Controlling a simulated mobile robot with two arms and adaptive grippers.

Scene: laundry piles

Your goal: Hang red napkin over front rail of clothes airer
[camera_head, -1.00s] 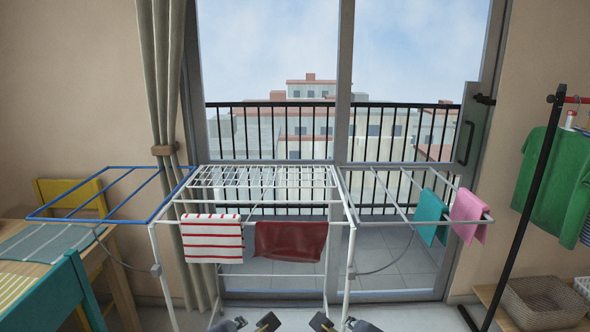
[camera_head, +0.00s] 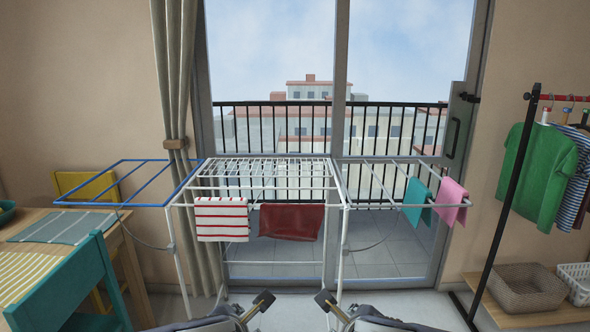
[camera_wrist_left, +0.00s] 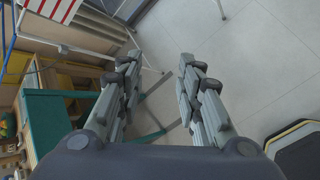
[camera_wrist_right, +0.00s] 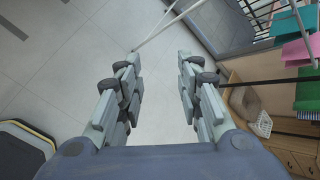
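The red napkin (camera_head: 291,221) hangs over the front rail of the clothes airer (camera_head: 263,184), right of a red-and-white striped cloth (camera_head: 221,219). My left gripper (camera_head: 264,300) and right gripper (camera_head: 324,298) are low in front of the airer in the head view, apart from the napkin. In the left wrist view my left gripper (camera_wrist_left: 160,62) has its fingers spread with bare floor between them. In the right wrist view my right gripper (camera_wrist_right: 157,60) is likewise spread and empty.
Teal (camera_head: 417,204) and pink (camera_head: 451,201) cloths hang on the right wing. A teal chair (camera_head: 75,285) and wooden table (camera_head: 120,250) stand left. A clothes rack (camera_head: 505,205) with baskets (camera_head: 528,287) stands right. The floor before the airer is clear.

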